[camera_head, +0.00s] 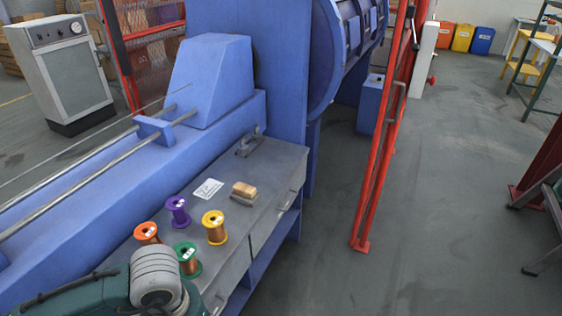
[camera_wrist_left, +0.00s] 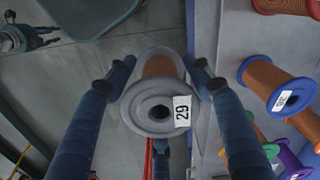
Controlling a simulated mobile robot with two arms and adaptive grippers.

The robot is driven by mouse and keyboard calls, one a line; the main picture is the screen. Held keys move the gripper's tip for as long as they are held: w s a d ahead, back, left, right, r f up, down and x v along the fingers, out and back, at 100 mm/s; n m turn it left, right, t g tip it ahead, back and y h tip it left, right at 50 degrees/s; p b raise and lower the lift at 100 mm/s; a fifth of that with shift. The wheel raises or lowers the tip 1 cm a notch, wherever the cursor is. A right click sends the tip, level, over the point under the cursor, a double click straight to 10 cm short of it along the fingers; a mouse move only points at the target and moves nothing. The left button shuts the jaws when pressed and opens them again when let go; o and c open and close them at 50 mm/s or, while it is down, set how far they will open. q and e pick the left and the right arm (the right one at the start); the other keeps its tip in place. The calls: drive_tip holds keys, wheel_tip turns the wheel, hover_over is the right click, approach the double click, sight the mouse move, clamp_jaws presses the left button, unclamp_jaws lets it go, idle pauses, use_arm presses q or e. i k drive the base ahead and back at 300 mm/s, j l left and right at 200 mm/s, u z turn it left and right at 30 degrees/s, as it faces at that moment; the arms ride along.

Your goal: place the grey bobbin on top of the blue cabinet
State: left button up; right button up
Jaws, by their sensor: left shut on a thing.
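The grey bobbin (camera_wrist_left: 147,110), wound with copper wire and labelled 29, is between the fingers of my left gripper (camera_wrist_left: 158,83) in the left wrist view. The fingers are shut on its sides and its flange faces the camera. In the head view my left arm enters at the bottom left; its gripper and the grey bobbin are hidden there. A small blue cabinet (camera_head: 369,106) stands on the floor beyond the bench, beside the blue machine. A dark gripper-like part (camera_wrist_left: 22,38), probably my right gripper, shows small at the upper left of the wrist view; its fingers are unclear.
A grey-topped bench (camera_head: 262,165) holds purple (camera_head: 178,210), yellow (camera_head: 215,227), orange (camera_head: 147,233) and green (camera_head: 187,259) bobbins. A blue bobbin (camera_wrist_left: 279,86) is at the wrist view's right. A red frame post (camera_head: 378,165) stands near the cabinet.

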sight(272, 163)
drive_tip(key=i+l+u, duration=0.15)
drive_tip(key=i+l, duration=0.35)
drive_tip(key=i+l+u, duration=0.1)
drive_tip(key=i+l, duration=0.4)
drive_tip(key=i+l+u, duration=0.15)
drive_tip(key=i+l, duration=0.35)
drive_tip(key=l, duration=0.15)
